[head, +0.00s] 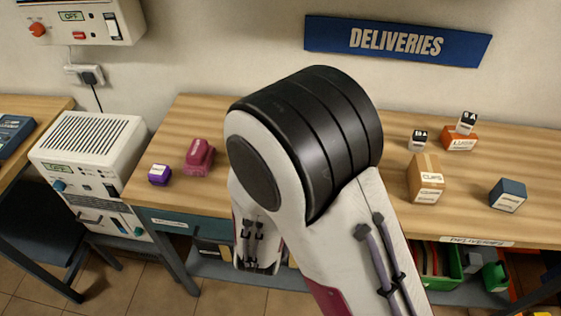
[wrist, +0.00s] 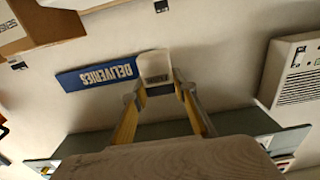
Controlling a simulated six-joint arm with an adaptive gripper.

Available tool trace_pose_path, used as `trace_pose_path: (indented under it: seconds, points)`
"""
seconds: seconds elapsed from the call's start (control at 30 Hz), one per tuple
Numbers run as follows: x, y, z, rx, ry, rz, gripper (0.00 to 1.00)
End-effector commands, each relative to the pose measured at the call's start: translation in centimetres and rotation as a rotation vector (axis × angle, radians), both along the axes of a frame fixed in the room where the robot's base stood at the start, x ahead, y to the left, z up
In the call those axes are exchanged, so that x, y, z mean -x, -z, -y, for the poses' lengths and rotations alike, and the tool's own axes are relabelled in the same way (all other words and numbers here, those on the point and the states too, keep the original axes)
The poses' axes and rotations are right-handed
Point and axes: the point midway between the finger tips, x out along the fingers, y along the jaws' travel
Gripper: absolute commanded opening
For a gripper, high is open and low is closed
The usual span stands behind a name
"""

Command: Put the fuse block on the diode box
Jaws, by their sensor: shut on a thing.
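My gripper (wrist: 158,92) shows in the wrist view, with its two yellowish fingers shut on a pale block with a dark-lettered label, which I take to be the fuse block (wrist: 154,63). The block is held in front of the wall; its label is too small to read. In the head view my arm hides the gripper and the block. I cannot tell for sure which one is the diode box: a small purple box (head: 159,175) with a white label at the table's left and a dark blue box (head: 507,195) at its right both have labels too small to read.
A maroon object (head: 199,157) stands by the purple box. On the right stand a cardboard CLIPS box (head: 425,177), an orange LUGS box (head: 460,139) with a small block (head: 467,122) on top, and another small block (head: 418,139). The wooden table (head: 460,222) has bare room between them.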

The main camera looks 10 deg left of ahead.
Motion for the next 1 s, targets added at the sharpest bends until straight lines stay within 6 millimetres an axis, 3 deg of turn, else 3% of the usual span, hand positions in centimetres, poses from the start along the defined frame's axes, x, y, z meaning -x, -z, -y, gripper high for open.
trace_pose_path:
  seconds: [0.27,0.77,1.0]
  points:
    - [0.0,2.1,0.0,0.0,0.0,0.0,0.04]
    - [0.0,2.5,0.0,-0.001,0.0,0.0,0.04]
    - [0.0,3.9,0.0,0.0,0.0,0.0,0.04]
